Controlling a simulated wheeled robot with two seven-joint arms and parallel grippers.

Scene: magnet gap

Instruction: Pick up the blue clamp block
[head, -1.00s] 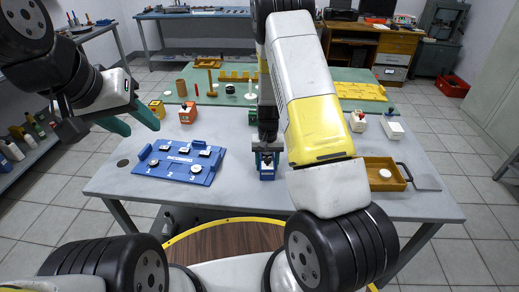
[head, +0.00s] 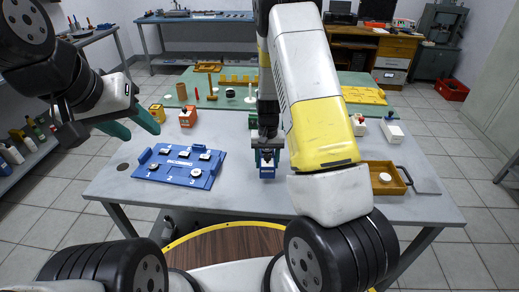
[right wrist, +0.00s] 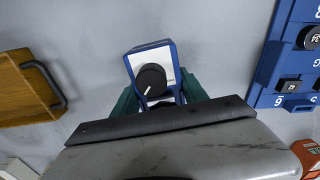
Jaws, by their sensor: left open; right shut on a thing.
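The blue clamp block (head: 267,171) is at the middle of the near part of the table, below my right gripper (head: 267,153). In the right wrist view the clamp block (right wrist: 139,60) shows a white top and a black knob with a white pointer line. The green fingers of my right gripper (right wrist: 160,98) are shut on its sides. Part of the block is hidden by the gripper body. I cannot tell whether it touches the table.
A blue numbered board (head: 180,166) lies left of the block. A wooden tray (head: 381,190) with a white round piece is at the right. Orange (head: 187,117) and yellow (head: 157,112) blocks stand behind the board. The table between board and clamp block is clear.

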